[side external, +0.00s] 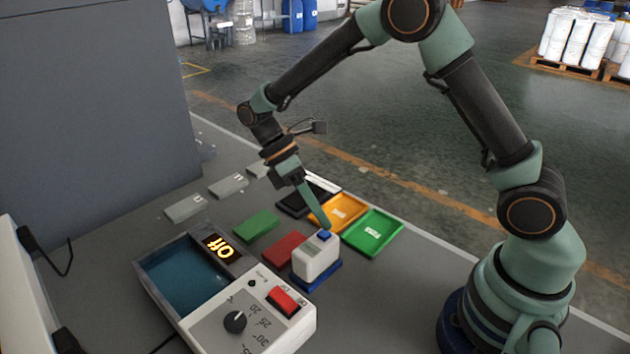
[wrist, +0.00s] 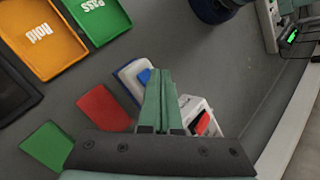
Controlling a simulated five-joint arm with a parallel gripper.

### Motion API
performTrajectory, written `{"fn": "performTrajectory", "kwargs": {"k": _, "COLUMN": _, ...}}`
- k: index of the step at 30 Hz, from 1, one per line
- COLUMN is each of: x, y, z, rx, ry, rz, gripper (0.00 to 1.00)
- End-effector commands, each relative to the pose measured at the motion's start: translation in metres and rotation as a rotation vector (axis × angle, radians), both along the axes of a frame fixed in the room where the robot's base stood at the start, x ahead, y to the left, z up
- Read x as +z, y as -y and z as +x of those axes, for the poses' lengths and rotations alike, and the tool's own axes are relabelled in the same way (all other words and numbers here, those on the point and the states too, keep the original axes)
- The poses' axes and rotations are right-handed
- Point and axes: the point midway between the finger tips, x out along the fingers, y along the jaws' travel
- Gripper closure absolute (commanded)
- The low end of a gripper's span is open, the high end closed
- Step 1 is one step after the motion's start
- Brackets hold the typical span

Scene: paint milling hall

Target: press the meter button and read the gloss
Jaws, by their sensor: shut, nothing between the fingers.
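The gloss meter (side external: 314,262) is a small white block on a blue base, standing on the grey bench beside the red panel. Its blue button (side external: 324,236) is on top. My gripper (side external: 326,227) is shut and empty, pointing down with its tips right at the button. I cannot tell whether they touch it or press it. In the wrist view the meter (wrist: 127,76) lies left of my shut fingers (wrist: 157,72), with part of the blue button (wrist: 144,76) showing beside the tips. No reading on the meter is visible.
A red panel (side external: 285,249) and a green panel (side external: 256,225) lie nearby. Black (side external: 292,205), orange (side external: 353,203) and green (side external: 383,228) trays lie behind. A water bath (side external: 205,322) with a red switch, knob and lit amber display stands in front.

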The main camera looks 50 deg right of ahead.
Motion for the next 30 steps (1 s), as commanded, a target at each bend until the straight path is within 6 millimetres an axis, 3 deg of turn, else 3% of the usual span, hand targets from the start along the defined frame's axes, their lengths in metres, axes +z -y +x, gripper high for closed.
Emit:
{"fn": "performTrajectory", "kwargs": {"k": 7, "x": 0.002, "y": 0.000, "z": 0.000, "rx": 0.000, "ry": 0.001, "rz": 0.000, "gripper": 1.00}}
{"fn": "performTrajectory", "kwargs": {"k": 21, "x": 0.043, "y": 0.000, "z": 0.001, "rx": 0.000, "ry": 0.003, "rz": 0.001, "gripper": 1.00}}
{"fn": "performTrajectory", "kwargs": {"k": 30, "x": 0.050, "y": 0.000, "z": 0.000, "rx": 0.000, "ry": 0.000, "rz": 0.000, "gripper": 1.00}}
